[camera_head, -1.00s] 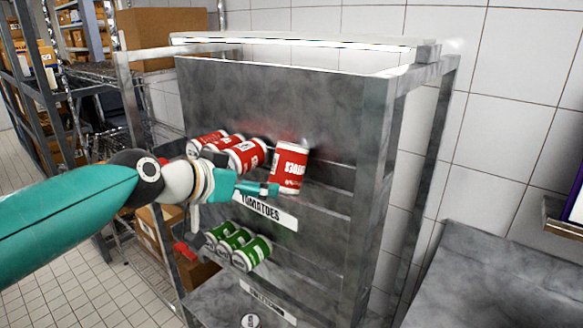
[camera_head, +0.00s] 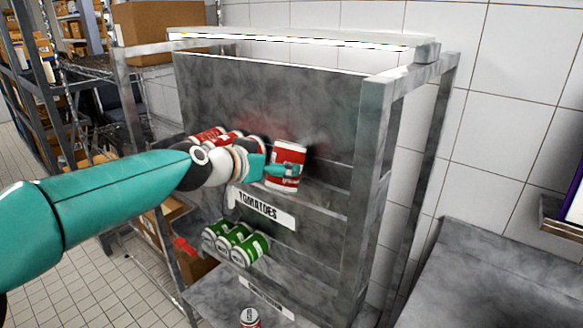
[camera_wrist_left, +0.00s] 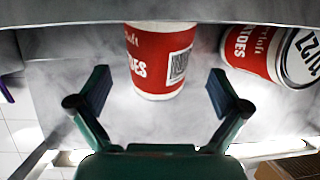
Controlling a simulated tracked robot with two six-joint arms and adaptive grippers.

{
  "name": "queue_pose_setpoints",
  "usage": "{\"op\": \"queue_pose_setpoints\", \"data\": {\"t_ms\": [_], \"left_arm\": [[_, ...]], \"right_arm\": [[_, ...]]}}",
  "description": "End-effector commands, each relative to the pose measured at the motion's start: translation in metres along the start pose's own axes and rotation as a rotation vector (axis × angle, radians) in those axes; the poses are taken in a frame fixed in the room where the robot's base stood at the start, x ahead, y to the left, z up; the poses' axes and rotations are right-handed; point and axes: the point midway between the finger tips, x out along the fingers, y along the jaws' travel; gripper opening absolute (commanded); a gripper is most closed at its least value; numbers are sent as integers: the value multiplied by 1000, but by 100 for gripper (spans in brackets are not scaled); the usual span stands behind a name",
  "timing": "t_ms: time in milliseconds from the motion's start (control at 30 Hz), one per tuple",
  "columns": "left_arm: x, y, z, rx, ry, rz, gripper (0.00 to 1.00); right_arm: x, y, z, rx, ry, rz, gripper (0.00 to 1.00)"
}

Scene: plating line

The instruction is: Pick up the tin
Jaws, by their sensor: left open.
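A red and white tomato tin (camera_head: 290,155) stands upright on the upper shelf, to the right of the other red tins. In the left wrist view this tin (camera_wrist_left: 160,60) shows its red label and barcode. My left gripper (camera_head: 279,174) is at the tin's front left side. In the left wrist view the open left gripper (camera_wrist_left: 158,88) has one finger on each side, with the tin centred between them and slightly beyond the tips. Gaps show on both sides. My right gripper is not in view.
Several red tins (camera_head: 207,134) lie on their sides left of the tin, one close to it in the left wrist view (camera_wrist_left: 250,50). Green tins (camera_head: 241,245) lie on the shelf below. A "TOMATOES" label (camera_head: 262,207) fronts the upper shelf. A metal post (camera_head: 372,150) stands right.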

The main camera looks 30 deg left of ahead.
Motion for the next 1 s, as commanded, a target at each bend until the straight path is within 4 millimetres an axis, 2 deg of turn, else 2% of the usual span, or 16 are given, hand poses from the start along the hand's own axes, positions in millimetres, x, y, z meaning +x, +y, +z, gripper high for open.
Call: {"op": "queue_pose_setpoints", "data": {"t_ms": [333,667,1000], "left_arm": [[44,1,-1,1,-1,0,100],[50,1,-1,0,0,0,98],[49,1,-1,0,0,0,42]], "right_arm": [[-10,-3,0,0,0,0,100],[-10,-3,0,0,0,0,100],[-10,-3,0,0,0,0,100]]}}
